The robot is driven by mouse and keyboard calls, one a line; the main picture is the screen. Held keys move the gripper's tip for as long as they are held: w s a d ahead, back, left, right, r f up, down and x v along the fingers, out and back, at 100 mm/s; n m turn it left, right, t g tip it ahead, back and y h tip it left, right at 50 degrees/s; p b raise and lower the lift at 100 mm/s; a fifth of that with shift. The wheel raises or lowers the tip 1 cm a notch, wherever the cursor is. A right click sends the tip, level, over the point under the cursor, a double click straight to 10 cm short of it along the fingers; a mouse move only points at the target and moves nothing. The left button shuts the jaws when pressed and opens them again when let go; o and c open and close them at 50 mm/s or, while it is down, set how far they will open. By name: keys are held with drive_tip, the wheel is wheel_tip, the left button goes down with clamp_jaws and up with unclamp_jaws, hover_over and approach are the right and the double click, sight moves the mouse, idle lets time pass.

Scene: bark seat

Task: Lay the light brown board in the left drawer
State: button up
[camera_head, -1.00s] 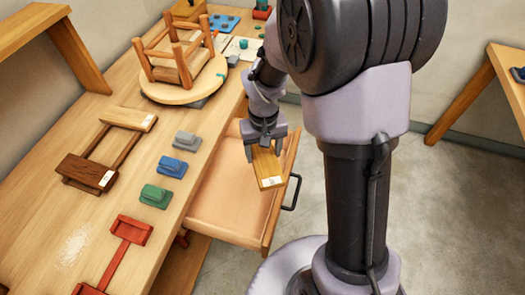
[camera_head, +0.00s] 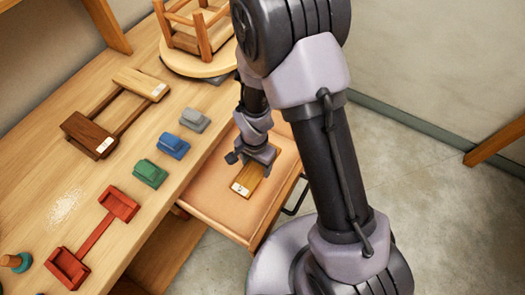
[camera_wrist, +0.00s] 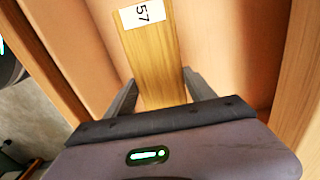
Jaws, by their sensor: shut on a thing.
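The light brown board (camera_head: 244,186) with a white label is in my gripper (camera_head: 252,162), over the open drawer (camera_head: 208,199). In the wrist view the board (camera_wrist: 153,62) shows its label reading 57 and runs between the two fingers of my gripper (camera_wrist: 158,88), which are shut on its sides. The drawer floor (camera_wrist: 222,50) is beneath and around the board. I cannot tell whether the board touches the floor. The board's near end is hidden by my gripper.
The workbench holds grey (camera_head: 194,120), blue (camera_head: 167,146) and green (camera_head: 150,173) blocks, a red piece (camera_head: 92,236), a brown wooden frame (camera_head: 88,135) and an upturned stool (camera_head: 195,38). The drawer's front wall (camera_head: 277,208) and handle (camera_head: 297,195) stick out over the floor.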

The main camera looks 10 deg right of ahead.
drive_tip(key=shift+s+a+f, duration=0.15)
drive_tip(key=shift+f, duration=0.45)
wheel_tip(320, 180, down, 6)
drive_tip(key=b, duration=0.5)
drive_tip(key=shift+f, duration=0.1)
drive_tip(key=shift+f+b, duration=0.3)
drive_tip(key=shift+b, duration=0.15)
drive_tip(key=o, duration=1.9)
drive_tip(key=shift+r+p, duration=2.5)
drive_tip(key=shift+r, duration=1.15)
drive_tip(key=shift+f, duration=0.1)
